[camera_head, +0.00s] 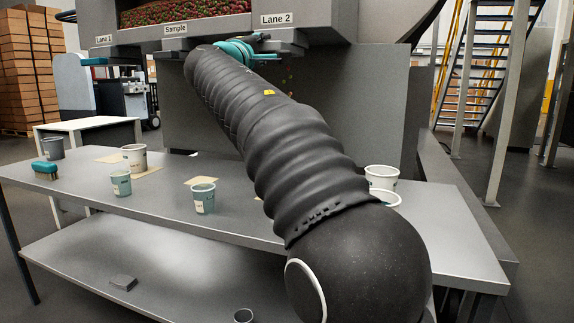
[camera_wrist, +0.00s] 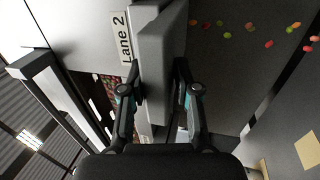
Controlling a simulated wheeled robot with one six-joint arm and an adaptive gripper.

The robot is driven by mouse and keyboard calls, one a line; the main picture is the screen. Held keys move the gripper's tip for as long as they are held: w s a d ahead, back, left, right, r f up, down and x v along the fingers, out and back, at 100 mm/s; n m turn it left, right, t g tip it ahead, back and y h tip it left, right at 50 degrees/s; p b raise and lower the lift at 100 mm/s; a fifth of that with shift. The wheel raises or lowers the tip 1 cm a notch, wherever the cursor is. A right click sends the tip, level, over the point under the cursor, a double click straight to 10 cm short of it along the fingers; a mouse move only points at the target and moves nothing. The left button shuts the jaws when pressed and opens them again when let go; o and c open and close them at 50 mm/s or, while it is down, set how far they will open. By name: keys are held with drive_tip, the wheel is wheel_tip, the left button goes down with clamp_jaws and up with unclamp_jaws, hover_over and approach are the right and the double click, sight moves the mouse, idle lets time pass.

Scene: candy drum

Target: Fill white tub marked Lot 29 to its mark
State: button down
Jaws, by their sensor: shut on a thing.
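My gripper (camera_head: 243,50) is raised at the drum's Lane 2 outlet and is shut on what looks like the Lane 2 handle; the arm hides part of it. In the wrist view the fingers (camera_wrist: 157,92) straddle a grey edge beside the "Lane 2" label (camera_wrist: 122,38). Loose candies (camera_wrist: 270,43) show in the air to the right, and a few (camera_head: 287,82) below the outlet in the head view. I cannot read which is Lot 29.
Small teal-marked cups (camera_head: 121,184) (camera_head: 203,199) and a grey cup (camera_head: 53,149) stand on the table (camera_head: 70,190). A teal brush (camera_head: 45,171) lies at left. The Lane 1 handle (camera_head: 94,61) is at upper left.

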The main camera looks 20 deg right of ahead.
drive_tip(key=shift+s+r, duration=0.1)
drive_tip(key=shift+r, duration=0.2)
drive_tip(key=shift+f+p+x, duration=0.2)
drive_tip(key=shift+p+x, duration=0.1)
drive_tip(key=shift+x, duration=0.5)
drive_tip(key=shift+f+p+x, duration=0.2)
drive_tip(key=shift+p+x, duration=0.05)
drive_tip(key=shift+x, duration=0.6)
drive_tip(key=shift+w+d, duration=0.25)
drive_tip(key=c, duration=0.6)
unclamp_jaws()
drive_tip(key=shift+d, duration=0.15)
drive_tip(key=shift+c, duration=0.2)
drive_tip(key=shift+o, duration=0.8)
drive_tip(key=shift+f, duration=0.15)
drive_tip(key=shift+w, duration=0.1)
drive_tip(key=shift+f, duration=0.1)
